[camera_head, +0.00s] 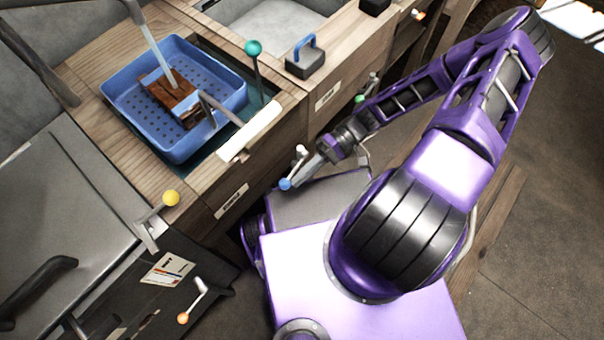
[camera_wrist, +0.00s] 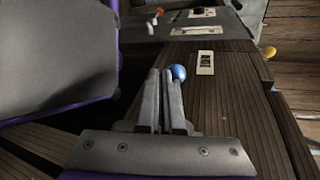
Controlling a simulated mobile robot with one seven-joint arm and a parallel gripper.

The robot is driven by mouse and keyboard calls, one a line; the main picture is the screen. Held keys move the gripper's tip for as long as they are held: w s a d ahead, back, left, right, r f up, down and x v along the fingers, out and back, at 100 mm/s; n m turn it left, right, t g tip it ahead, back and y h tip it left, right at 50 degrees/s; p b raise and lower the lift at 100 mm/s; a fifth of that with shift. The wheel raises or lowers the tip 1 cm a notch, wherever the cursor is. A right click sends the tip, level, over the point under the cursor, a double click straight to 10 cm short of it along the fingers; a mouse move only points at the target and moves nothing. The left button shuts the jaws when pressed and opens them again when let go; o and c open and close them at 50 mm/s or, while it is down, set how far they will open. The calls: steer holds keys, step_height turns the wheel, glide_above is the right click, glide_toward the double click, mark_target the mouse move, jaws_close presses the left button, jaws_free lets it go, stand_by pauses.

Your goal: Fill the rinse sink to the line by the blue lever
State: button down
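The blue lever has a blue ball knob (camera_head: 285,184) on a pale arm at the cabinet front; the knob also shows in the wrist view (camera_wrist: 178,72). My gripper (camera_head: 300,176) is beside the knob. In the wrist view my gripper's fingers (camera_wrist: 164,76) are together, with the knob at the right of their tips; I cannot tell whether they touch. A grey basin (camera_head: 262,20) is at the top of the head view, partly cut off. A blue perforated basket (camera_head: 128,112) sits in a counter recess. I cannot make out a fill line or water, nor which basin is the rinse sink.
Other levers have a teal knob (camera_head: 253,48), a yellow knob (camera_head: 171,198), an orange knob (camera_head: 183,318) and a green knob (camera_head: 360,99). A brown block (camera_head: 168,95) lies in the basket. A blue-handled block (camera_head: 305,62) stands on the counter. Open floor lies at right.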

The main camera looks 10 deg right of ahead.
steer(key=shift+s+a, duration=0.4)
steer(key=shift+a, duration=0.25)
steer(key=shift+w+d+r, duration=0.1)
steer(key=shift+d+r, duration=0.05)
steer(key=shift+d, duration=0.15)
